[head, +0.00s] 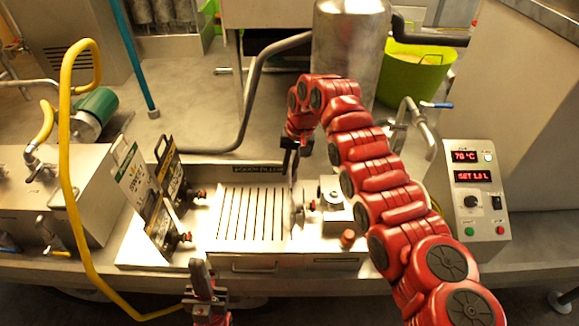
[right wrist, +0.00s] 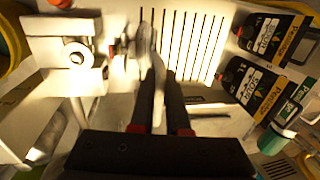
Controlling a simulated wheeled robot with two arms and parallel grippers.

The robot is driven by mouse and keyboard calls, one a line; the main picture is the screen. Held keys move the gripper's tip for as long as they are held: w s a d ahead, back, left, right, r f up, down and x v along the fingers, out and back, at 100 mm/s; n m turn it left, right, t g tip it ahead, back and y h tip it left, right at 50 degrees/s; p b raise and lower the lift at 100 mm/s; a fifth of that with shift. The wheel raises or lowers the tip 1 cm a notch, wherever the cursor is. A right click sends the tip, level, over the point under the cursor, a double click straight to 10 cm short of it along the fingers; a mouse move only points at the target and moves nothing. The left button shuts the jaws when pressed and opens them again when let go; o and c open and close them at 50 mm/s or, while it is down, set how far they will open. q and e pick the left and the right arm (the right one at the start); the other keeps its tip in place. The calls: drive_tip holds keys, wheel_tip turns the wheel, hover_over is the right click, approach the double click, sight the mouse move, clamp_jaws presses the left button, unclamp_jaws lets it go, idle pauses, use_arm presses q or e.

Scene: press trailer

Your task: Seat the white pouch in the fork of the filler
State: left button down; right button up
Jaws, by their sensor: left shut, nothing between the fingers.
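My right gripper (head: 292,168) points down above this part. My left gripper (head: 198,270) is shut and empty at the front edge.
Two black pouches (head: 174,182) with red caps stand left of the slotted tray (head: 250,215). A yellow hose (head: 66,150) arches at far left. A control box (head: 472,195) stands at right, and a steel tank (head: 350,45) behind.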

drive_tip(key=o, duration=0.5)
